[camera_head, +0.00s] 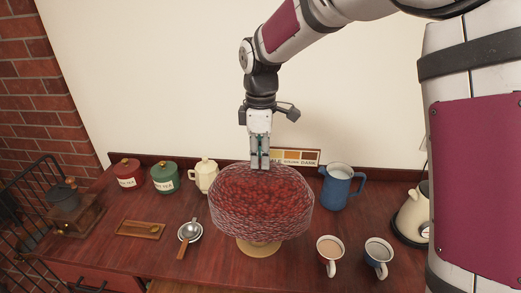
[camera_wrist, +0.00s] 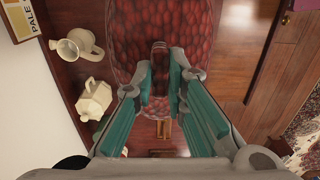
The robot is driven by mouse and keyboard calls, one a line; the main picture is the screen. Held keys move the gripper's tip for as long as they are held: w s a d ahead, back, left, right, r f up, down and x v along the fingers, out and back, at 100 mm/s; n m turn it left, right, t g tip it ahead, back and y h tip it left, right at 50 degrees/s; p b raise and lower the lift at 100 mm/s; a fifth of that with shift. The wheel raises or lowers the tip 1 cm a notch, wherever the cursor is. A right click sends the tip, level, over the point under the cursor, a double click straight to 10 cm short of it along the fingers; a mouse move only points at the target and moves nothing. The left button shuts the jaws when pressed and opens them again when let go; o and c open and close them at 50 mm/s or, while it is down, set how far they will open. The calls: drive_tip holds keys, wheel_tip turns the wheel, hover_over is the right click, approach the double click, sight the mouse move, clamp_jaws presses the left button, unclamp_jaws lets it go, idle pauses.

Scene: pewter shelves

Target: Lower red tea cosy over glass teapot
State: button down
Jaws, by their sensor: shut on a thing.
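The red tea cosy (camera_head: 260,202) is a wide, rounded, knitted-looking dome with a paler, see-through outer edge, at the middle of the counter. It fills the top middle of the wrist view (camera_wrist: 185,30). My gripper (camera_head: 259,166) points down at the cosy's top and is shut on it. In the wrist view my fingers (camera_wrist: 160,62) close on a dark red part at its top. A round tan base (camera_head: 258,249) shows under the cosy's lower edge. I cannot make out the glass teapot; the cosy hides what is inside or behind it.
A blue jug (camera_head: 338,188) stands close right of the cosy, with two mugs (camera_head: 329,252) (camera_head: 377,253) in front right. A strainer (camera_head: 190,232), cream pot (camera_head: 205,175), green tin (camera_head: 164,177) and red tin (camera_head: 127,172) are left. A kettle (camera_head: 412,215) stands far right.

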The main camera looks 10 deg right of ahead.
sight(261, 182)
drive_tip(key=shift+f+b, duration=0.8)
drive_tip(key=shift+f, duration=3.5)
drive_tip(key=c, duration=1.5)
unclamp_jaws()
drive_tip(key=shift+c, duration=0.2)
wheel_tip(261, 182, up, 11)
drive_tip(key=shift+r, duration=0.5)
